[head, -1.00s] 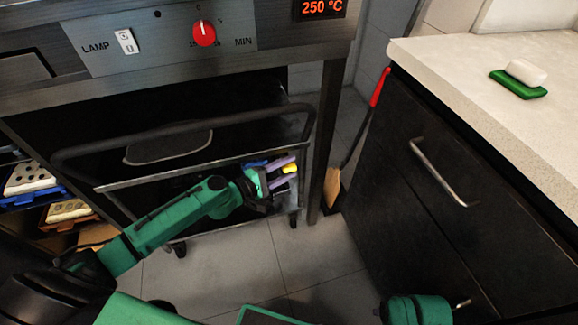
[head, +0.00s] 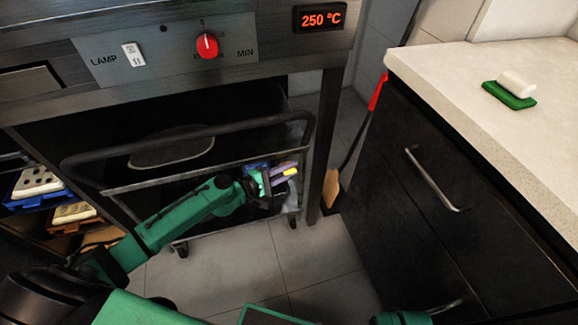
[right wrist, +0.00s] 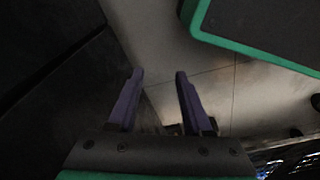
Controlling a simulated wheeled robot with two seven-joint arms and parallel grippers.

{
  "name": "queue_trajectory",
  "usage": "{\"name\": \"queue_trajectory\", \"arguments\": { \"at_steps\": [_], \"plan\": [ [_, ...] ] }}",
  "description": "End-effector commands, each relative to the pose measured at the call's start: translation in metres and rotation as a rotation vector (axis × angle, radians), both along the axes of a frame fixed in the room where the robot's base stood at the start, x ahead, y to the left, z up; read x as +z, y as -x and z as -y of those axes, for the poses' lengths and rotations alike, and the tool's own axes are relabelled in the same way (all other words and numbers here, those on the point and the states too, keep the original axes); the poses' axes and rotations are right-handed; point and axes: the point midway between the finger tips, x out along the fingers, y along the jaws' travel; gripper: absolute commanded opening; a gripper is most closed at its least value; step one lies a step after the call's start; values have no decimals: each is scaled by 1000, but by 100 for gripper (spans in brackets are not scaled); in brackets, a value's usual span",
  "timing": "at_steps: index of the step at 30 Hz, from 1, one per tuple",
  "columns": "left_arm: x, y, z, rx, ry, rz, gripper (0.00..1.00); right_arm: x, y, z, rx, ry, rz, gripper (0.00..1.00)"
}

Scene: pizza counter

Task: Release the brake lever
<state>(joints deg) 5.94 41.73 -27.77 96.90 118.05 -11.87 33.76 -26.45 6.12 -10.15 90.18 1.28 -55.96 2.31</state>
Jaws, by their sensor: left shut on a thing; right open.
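The brake lever shows as a small yellow piece (head: 291,172) low on the right side of the wheeled cart (head: 130,184), under the oven. My left gripper (head: 284,174) reaches in from the left, and its purple fingers are shut on the yellow lever. Most of the lever is hidden by the fingers. My right gripper (right wrist: 156,88) shows in the right wrist view, open and empty, with clear space between its purple fingers above the floor.
The oven (head: 260,40) with a red knob (head: 207,45) is above the cart. Tiled floor (head: 240,262) is open in front.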

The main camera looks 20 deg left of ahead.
Motion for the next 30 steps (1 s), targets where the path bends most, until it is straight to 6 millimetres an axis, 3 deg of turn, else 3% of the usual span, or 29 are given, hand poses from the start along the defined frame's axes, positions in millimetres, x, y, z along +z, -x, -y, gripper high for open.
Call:
{"name": "queue_trajectory", "arguments": {
  "at_steps": [1, 7, 17, 18, 20, 21, 30],
  "plan": [
    [7, -1, 0, 1, 11, -17, 0, -3, 7, 3, 0, 5, -8, 50],
    [7, -2, -1, 1, 44, -72, 0, -28, 28, 10, 5, 14, -11, 50],
    [4, -2, -1, 1, 52, -81, 0, -33, 31, 11, 6, 14, -10, 50],
    [4, -2, -1, 1, 52, -81, 24, -33, 31, 11, 6, 14, -10, 50],
    [4, -2, -1, 1, 51, -80, 47, -33, 31, 11, 6, 14, -10, 50],
    [4, -2, -1, 1, 51, -80, 50, -33, 31, 11, 6, 15, -11, 50],
    [4, -1, -2, 1, 50, -80, 50, -33, 31, 11, 6, 15, -12, 50]
  ]
}}
